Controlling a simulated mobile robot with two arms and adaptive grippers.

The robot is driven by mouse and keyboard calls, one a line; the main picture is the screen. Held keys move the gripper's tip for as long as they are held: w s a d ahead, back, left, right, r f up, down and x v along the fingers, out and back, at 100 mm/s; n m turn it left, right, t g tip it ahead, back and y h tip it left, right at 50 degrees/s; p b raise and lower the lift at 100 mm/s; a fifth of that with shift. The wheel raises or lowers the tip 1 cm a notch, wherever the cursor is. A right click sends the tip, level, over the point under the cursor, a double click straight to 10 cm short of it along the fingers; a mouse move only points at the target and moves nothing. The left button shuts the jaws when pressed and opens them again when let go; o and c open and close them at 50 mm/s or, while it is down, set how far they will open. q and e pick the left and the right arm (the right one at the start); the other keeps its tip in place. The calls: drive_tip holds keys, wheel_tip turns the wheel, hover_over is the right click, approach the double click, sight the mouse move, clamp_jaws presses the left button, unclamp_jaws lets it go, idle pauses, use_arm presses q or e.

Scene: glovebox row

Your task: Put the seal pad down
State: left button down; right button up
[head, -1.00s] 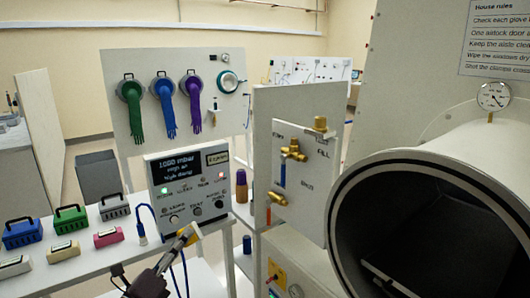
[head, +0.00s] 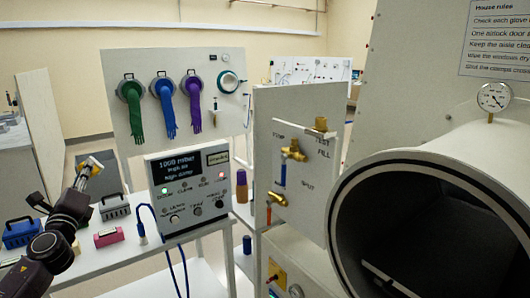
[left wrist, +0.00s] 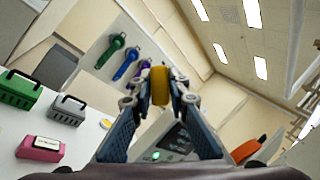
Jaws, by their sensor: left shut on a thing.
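My left gripper (head: 88,172) is raised at the left of the head view, above the bench with the cases. It is shut on a small yellow piece with a pale part (head: 96,162), which I take to be the seal pad. In the left wrist view the yellow pad (left wrist: 160,86) sits between the two fingertips, in the air and touching nothing else that I can see. My right gripper is not in view.
The white bench (head: 125,250) bears a blue case (head: 20,234), a grey case (head: 115,207), a pink block (head: 109,237) and a control box (head: 190,190). A green case (left wrist: 20,90) shows in the wrist view. A large round port (head: 440,225) fills the right.

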use_arm(q)
drive_tip(key=shift+s+a+r+n+y, duration=0.25)
drive_tip(key=shift+a+r+n+y, duration=0.25)
drive_tip(key=shift+a+y, duration=0.25)
drive_tip(key=s+a+r+n+g+y, duration=0.4)
drive_tip(key=s+r+g+y, duration=0.1)
drive_tip(key=s+r+y, duration=0.3)
drive_tip(key=s+d+f+m+t+h, duration=0.25)
drive_tip(key=d+f+h, duration=0.25)
drive_tip(key=d+f, duration=0.55)
drive_tip(key=s+d+f+m+t+h, duration=0.2)
drive_tip(key=s+d+f+t+h, duration=0.15)
drive_tip(key=d+f, duration=0.65)
drive_tip(key=s+d+f+m+h, duration=0.1)
drive_tip(key=s+d+f+h, duration=0.2)
drive_tip(key=s, duration=0.8)
drive_tip(key=s+d+f+m+h, duration=0.2)
drive_tip(key=s+d+f, duration=0.4)
drive_tip(key=s+d, duration=0.6)
drive_tip(key=shift+s+d+f+h, duration=0.15)
drive_tip(key=shift+d+f+h, duration=0.2)
drive_tip(key=shift+h, duration=0.35)
